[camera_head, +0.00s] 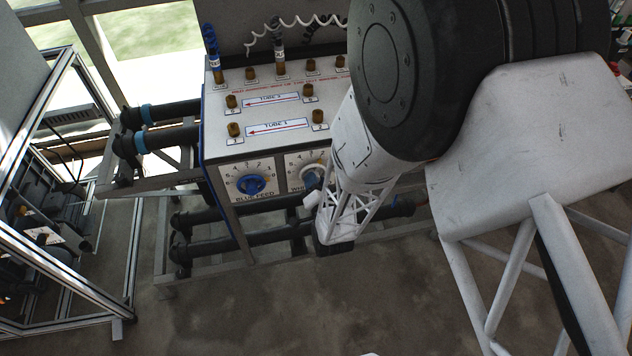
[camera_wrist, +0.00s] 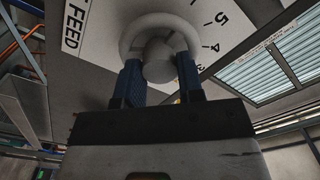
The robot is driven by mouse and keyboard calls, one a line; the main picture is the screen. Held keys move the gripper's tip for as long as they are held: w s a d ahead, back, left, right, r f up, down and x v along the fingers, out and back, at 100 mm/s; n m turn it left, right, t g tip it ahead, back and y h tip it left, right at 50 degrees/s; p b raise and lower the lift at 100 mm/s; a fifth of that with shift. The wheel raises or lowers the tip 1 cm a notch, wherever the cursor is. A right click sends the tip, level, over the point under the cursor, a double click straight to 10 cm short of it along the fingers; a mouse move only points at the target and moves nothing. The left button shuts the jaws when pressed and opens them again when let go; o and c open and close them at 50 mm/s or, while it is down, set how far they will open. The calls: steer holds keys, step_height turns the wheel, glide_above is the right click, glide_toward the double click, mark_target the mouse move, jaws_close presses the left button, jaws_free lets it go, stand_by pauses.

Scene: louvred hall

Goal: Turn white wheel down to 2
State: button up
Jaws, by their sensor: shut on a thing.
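The white wheel (camera_wrist: 160,20) fills the top middle of the wrist view, with a round grey hub at its centre. It also shows in the head view (camera_head: 316,170) on the right dial of the panel front, partly hidden by my arm. My gripper (camera_wrist: 158,65) is shut on the white wheel, with one blue fingertip on each side of the hub. In the head view my gripper (camera_head: 311,182) reaches the dial from the front right. In the wrist view the dial plate (camera_wrist: 95,35) shows 5, 4 and 3 to the wheel's right; the pointer setting cannot be read.
A blue wheel (camera_head: 251,184) sits on the neighbouring dial, left of the white one. The panel top (camera_head: 225,155) carries several brown-capped fittings and tube labels. Dark pipes (camera_head: 210,246) run below the panel. A metal frame (camera_head: 100,315) stands at the left.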

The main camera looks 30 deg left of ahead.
stand_by(0.3)
steer(key=o, duration=0.9)
steer(key=shift+d, duration=0.1)
steer(key=shift+v, duration=3.85)
